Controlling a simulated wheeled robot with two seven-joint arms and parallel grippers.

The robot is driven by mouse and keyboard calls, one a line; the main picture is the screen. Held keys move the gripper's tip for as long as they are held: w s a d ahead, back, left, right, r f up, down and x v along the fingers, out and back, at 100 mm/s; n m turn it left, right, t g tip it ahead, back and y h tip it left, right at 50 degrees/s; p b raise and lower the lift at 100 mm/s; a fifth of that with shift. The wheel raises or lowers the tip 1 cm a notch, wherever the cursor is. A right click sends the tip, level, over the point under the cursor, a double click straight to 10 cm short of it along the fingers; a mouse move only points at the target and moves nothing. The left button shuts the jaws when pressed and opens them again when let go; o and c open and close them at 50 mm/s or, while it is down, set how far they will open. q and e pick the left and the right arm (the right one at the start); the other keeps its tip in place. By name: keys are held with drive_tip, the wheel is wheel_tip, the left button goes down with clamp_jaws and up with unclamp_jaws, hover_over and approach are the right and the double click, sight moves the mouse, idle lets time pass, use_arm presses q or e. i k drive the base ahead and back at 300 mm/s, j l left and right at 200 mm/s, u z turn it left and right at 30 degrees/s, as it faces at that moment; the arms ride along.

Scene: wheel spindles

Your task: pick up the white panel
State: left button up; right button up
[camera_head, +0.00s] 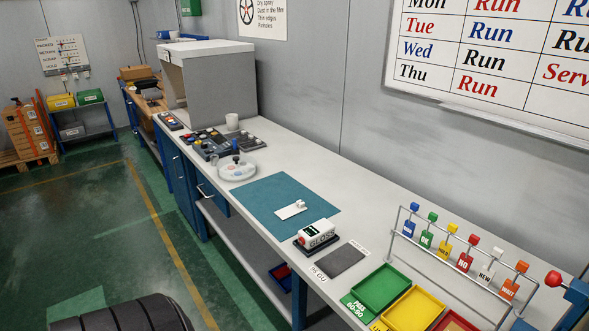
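A small white panel (291,210) lies flat on a teal mat (262,194) on the long workbench. A small white raised piece stands at its right end. I cannot tell whether that piece is part of the panel. Neither of my grippers shows in the head view, and nothing is seen touching the panel.
A white gloss meter (317,233) stands just in front of the mat, beside a dark grey plate (340,260). Green (379,289) and yellow (416,311) trays and a rack of coloured tags (464,262) are at right.

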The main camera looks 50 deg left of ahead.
sight(290, 211)
drive_tip(key=u, duration=1.6)
drive_tip(key=i+j+z, duration=0.65)
drive_tip(key=i+j, duration=0.1)
drive_tip(key=j, duration=0.05)
